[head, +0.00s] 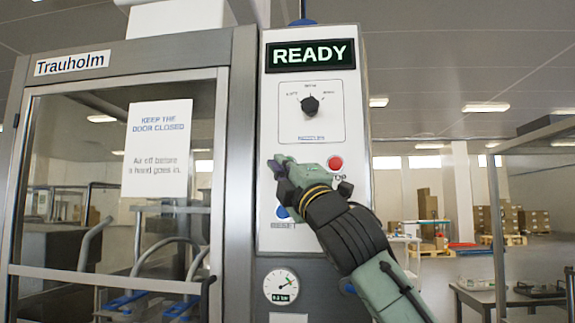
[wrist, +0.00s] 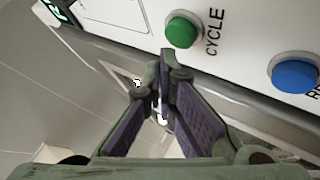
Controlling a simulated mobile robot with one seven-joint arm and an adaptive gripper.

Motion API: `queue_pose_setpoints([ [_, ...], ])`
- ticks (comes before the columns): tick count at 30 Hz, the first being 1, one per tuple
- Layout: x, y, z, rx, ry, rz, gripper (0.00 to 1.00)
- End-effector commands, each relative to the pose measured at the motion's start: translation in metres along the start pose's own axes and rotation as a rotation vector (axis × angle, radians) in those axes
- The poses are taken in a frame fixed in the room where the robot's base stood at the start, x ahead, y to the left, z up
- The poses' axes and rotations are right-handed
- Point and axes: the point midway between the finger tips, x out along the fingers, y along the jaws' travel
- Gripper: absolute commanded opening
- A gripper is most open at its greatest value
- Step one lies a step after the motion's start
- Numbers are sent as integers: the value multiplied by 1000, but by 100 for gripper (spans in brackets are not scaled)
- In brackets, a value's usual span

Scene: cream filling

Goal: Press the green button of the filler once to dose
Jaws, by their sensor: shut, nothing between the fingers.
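The green button (wrist: 182,30), marked CYCLE, shows in the wrist view on the white panel of the filler (head: 345,75). In the head view it is hidden, apparently behind my gripper (head: 277,165). My gripper, also in the wrist view (wrist: 163,60), is shut and empty. Its fingertips appear just below the green button in the wrist view; I cannot tell whether they touch the panel. The filler's display (head: 310,54) reads READY.
A red button (head: 335,163) sits right of my gripper. A blue RESET button (head: 283,212) is below it, also in the wrist view (wrist: 295,73). A knob (head: 310,105) is above. The glass door (head: 80,150) at left appears closed. A gauge (head: 281,287) is low down.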

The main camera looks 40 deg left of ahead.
Motion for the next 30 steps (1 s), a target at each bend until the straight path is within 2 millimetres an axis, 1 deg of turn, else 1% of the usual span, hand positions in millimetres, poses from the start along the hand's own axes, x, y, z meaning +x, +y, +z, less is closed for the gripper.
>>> queue_pose_setpoints([
  [21,0,0,0,0,0,0,0],
  [30,6,-3,4,1,0,0,0],
])
